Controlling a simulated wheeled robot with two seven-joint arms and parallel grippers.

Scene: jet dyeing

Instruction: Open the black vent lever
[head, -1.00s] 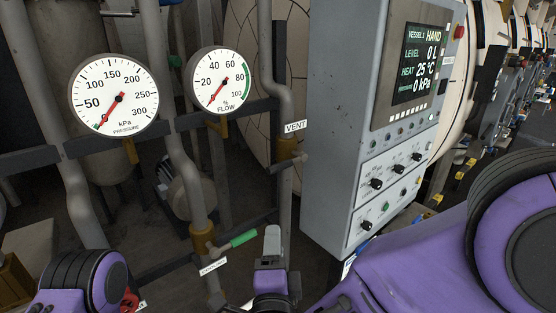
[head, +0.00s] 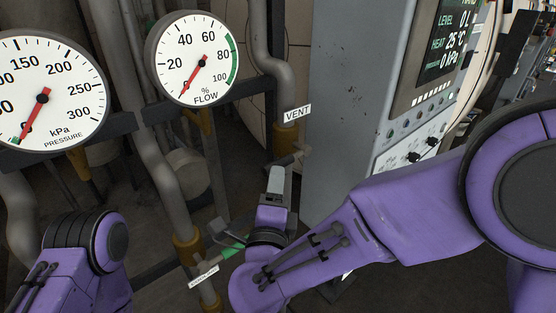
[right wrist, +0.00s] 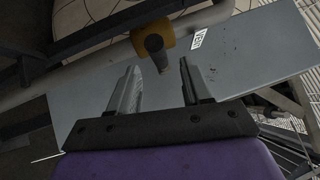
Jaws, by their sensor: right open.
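The vent valve has a brass body (head: 286,138) on a grey vertical pipe, under a white VENT label (head: 297,113). Its dark lever (head: 290,159) sticks out just below the brass body, partly hidden by my gripper in the head view. In the right wrist view the lever (right wrist: 156,53) points toward the camera, end-on, in front of the brass body (right wrist: 150,33). My right gripper (head: 276,178) is open just below the lever. In the right wrist view the fingers (right wrist: 159,70) stand apart, with the lever's end ahead of the gap, nearer the left finger. My left gripper is out of view.
A grey control cabinet (head: 345,95) stands close to the right of the vent pipe. Pressure (head: 43,95) and flow (head: 193,60) gauges are at left. A green-handled valve (head: 235,248) sits below, partly behind my right arm.

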